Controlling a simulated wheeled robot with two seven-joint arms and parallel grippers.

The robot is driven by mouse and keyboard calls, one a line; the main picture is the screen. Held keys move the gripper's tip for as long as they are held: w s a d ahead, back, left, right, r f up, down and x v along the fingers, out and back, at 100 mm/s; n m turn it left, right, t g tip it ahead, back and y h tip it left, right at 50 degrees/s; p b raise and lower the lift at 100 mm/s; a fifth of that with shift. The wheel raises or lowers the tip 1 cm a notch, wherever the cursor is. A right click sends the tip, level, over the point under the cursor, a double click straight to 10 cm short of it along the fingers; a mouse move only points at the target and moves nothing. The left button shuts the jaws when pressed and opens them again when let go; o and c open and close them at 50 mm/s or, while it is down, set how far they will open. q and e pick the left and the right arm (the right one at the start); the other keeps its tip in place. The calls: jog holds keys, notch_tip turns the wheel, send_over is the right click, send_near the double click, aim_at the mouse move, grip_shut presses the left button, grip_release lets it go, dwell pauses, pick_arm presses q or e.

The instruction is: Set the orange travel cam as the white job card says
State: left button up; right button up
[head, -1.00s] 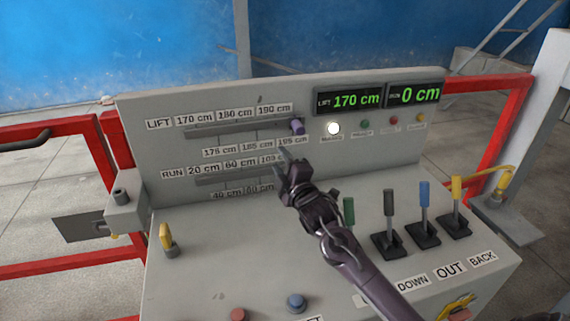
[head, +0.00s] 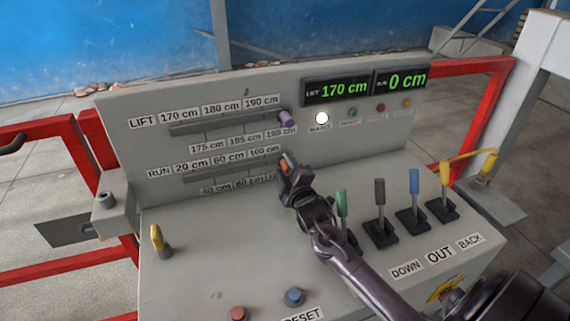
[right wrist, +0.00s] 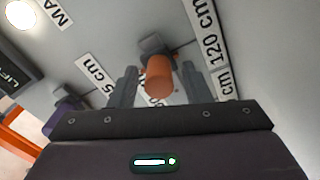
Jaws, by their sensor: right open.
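The orange travel cam (head: 285,168) sits at the right end of the RUN slot (head: 228,170), by the 100 cm and 120 cm labels. My right gripper (head: 289,170) is at it and hides part of it in the head view. In the right wrist view the orange cam (right wrist: 159,80) stands between the two spread fingers of the gripper (right wrist: 158,88), with a gap on each side. The purple cam (head: 286,118) is at the right end of the LIFT slot (head: 230,122). I see no white job card. My left gripper is not in view.
Displays read LIFT 170 cm (head: 337,89) and 0 cm (head: 401,80). A white lamp (head: 321,118) is lit. Green (head: 342,203), black (head: 379,193), blue (head: 414,187) and yellow (head: 444,183) levers stand right of my arm. Red (head: 238,313) and blue (head: 295,296) buttons are in front.

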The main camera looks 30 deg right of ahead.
aim_at(248, 166)
jog(key=shift+w+d, duration=0.1)
jog(key=shift+w, duration=0.25)
jog(key=shift+c, duration=0.7)
grip_shut()
jog(key=a, duration=0.3)
jog(key=w+a, duration=0.1)
jog(key=a, duration=0.2)
jog(key=w+a, duration=0.1)
jog(key=a, duration=0.3)
jog(key=shift+w, duration=0.15)
jog(key=shift+d, duration=0.1)
jog(key=shift+o, duration=0.7)
grip_release()
